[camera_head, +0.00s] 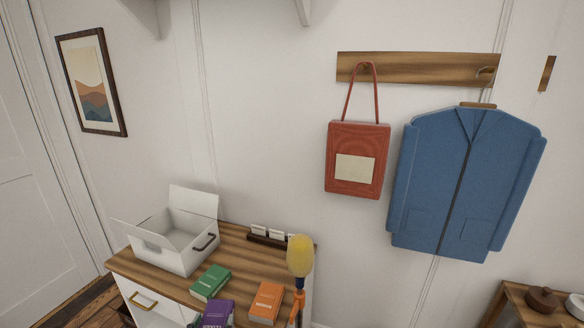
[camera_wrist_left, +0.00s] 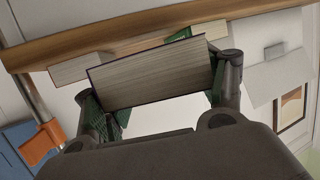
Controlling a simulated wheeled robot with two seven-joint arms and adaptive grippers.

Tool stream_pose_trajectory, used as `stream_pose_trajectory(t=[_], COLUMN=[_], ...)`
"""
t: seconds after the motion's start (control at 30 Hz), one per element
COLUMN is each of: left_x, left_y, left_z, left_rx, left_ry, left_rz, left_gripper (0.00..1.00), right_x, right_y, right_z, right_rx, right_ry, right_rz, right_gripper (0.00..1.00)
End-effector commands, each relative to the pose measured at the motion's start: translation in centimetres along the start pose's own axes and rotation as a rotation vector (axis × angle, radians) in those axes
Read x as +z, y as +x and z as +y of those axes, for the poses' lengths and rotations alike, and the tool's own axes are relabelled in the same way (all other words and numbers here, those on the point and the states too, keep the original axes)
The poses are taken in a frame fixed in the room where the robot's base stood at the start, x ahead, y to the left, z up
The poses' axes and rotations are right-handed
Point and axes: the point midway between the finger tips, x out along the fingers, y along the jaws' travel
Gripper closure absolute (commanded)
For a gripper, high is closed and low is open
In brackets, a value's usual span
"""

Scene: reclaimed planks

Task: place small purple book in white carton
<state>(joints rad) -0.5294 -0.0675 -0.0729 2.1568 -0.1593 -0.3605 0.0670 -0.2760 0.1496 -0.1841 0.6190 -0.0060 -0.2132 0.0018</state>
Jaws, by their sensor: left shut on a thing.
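The small purple book (camera_head: 217,313) is at the bottom edge of the head view, partly cut off, in front of the green book. In the left wrist view, which is upside down, my left gripper (camera_wrist_left: 158,80) is shut on a book (camera_wrist_left: 150,72) whose pale page edges face the camera. Its cover colour barely shows there, but its place between the other books fits the purple one. I cannot tell whether it touches the cabinet top. The white carton (camera_head: 165,255) stands open on the cabinet's left, flaps raised. It also shows in the left wrist view (camera_wrist_left: 275,78). My right gripper is not in view.
A green book (camera_head: 210,282) lies in front of the carton and an orange book (camera_head: 266,302) lies to its right. A yellow-headed duster (camera_head: 299,256) rises at the right. A small dark rack (camera_head: 268,240) is at the back of the wooden cabinet top (camera_head: 232,240).

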Motion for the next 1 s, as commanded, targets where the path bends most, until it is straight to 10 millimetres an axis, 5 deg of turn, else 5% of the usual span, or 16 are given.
stream_pose_trajectory(t=[0.47,1.0], left_x=[-1.3,-9.7], left_y=[0.5,3.2], left_z=[0.0,-0.2], left_rx=[0.0,0.045], left_ry=[0.0,0.017], left_rz=[0.004,0.006], left_gripper=[0.58,0.58], right_x=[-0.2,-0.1], right_y=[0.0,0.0], right_z=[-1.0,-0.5], right_rx=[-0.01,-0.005], right_ry=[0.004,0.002], right_rz=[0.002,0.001], right_gripper=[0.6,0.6])
